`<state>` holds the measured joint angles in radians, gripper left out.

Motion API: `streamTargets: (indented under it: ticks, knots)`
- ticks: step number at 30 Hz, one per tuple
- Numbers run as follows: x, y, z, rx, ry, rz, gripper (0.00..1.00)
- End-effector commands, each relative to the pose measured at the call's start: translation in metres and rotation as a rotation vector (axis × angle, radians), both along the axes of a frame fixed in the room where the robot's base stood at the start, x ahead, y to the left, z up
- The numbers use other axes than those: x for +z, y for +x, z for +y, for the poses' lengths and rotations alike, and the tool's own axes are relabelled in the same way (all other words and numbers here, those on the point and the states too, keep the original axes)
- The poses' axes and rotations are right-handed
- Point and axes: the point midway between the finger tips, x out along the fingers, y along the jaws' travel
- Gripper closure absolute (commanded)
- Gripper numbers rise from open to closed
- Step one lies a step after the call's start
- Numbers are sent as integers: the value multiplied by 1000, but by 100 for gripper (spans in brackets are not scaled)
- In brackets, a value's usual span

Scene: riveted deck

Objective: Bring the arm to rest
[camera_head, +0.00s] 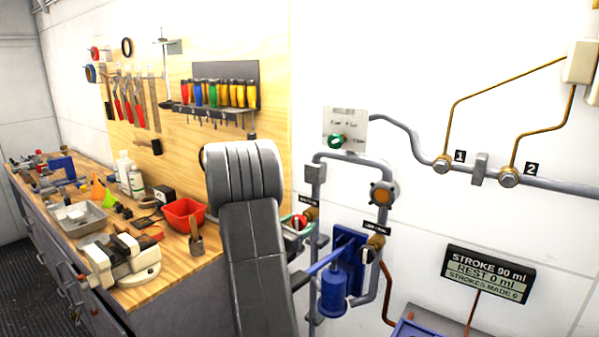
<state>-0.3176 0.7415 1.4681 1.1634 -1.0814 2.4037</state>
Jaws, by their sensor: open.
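My arm (255,235) rises in the middle foreground as dark grey links with a rounded, ribbed upper part. It stands in front of the right end of the workbench and the left side of the pipework. My gripper is not visible; no fingertips show in this view. The arm hides part of the bench end, the pegboard's lower right and some of the wall behind it.
A wooden workbench (140,297) at left holds a vise (122,262), a red bin (184,214) and a grey tray (78,219). Right of my arm are a blue pump (334,290), pipes and valves, and a display (488,274) reading "REST 0 ml".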

Motion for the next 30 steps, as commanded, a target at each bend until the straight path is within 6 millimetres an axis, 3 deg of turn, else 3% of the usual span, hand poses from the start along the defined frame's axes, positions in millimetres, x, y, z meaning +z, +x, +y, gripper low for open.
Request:
streamTargets:
  ticks: [23,30]
  knots:
    - [0,0,-1,-2,85,-61,35]
    - [13,-1,-24,-12,69,-66,35]
